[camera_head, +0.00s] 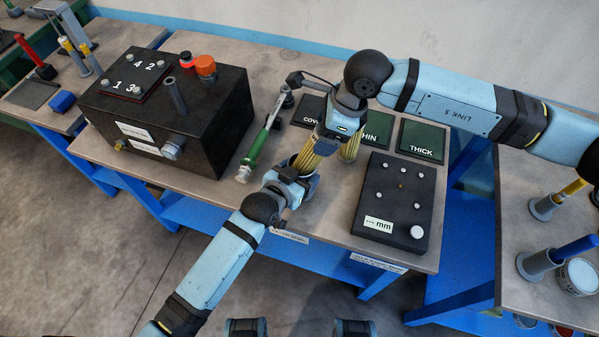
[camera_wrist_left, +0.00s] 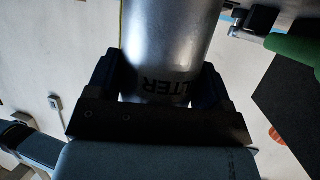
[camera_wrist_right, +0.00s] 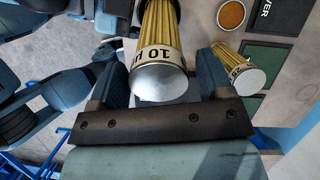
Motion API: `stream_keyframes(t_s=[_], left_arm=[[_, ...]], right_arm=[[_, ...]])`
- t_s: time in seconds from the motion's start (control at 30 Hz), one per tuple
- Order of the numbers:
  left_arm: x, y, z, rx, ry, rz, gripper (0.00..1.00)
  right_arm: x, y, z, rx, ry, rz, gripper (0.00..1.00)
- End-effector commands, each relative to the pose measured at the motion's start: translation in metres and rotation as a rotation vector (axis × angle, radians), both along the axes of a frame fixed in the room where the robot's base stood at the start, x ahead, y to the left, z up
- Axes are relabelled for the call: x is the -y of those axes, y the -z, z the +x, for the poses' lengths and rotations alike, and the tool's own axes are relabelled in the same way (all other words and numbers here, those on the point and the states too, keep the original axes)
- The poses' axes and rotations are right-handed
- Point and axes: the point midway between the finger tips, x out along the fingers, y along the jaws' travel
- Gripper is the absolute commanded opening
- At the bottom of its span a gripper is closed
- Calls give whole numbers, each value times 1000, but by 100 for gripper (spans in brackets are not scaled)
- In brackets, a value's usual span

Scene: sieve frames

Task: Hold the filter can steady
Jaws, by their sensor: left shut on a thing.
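The filter can (camera_wrist_left: 170,45) is a silver cylinder with part of a dark "FILTER" label showing in the left wrist view. My left gripper (camera_head: 293,181) is shut around it, with a finger against each side; the gripper hides most of the can in the head view. In the head view this cartridge (camera_head: 318,153) slants down from the right gripper towards the can. I cannot tell whether its lower end is inside the can.
A second pleated cartridge (camera_head: 350,150) stands close by on the right. A black panel marked "mm" (camera_head: 400,205) lies on the right of the table, with the THICK pad (camera_head: 421,140) behind. A green-handled tool (camera_head: 258,148) and a big black box (camera_head: 190,110) are on the left.

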Motion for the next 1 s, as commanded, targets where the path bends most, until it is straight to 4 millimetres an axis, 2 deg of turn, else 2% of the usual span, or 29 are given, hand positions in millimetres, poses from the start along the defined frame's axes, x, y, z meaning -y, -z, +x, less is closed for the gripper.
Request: stream_keyframes(t_s=[0.3,0.43,0.57,0.8,1.0], left_arm=[[0,0,0,-1,0,1,17],[0,0,0,-1,0,1,17],[0,0,0,-1,0,1,17],[0,0,0,-1,0,0,17],[0,0,0,0,0,-1,17]], right_arm=[[0,0,0,-1,0,-1,85],[3,-9,0,1,0,0,85],[11,-30,-1,3,1,0,85],[29,-78,-3,3,1,0,85],[38,-105,-4,1,0,0,85]])
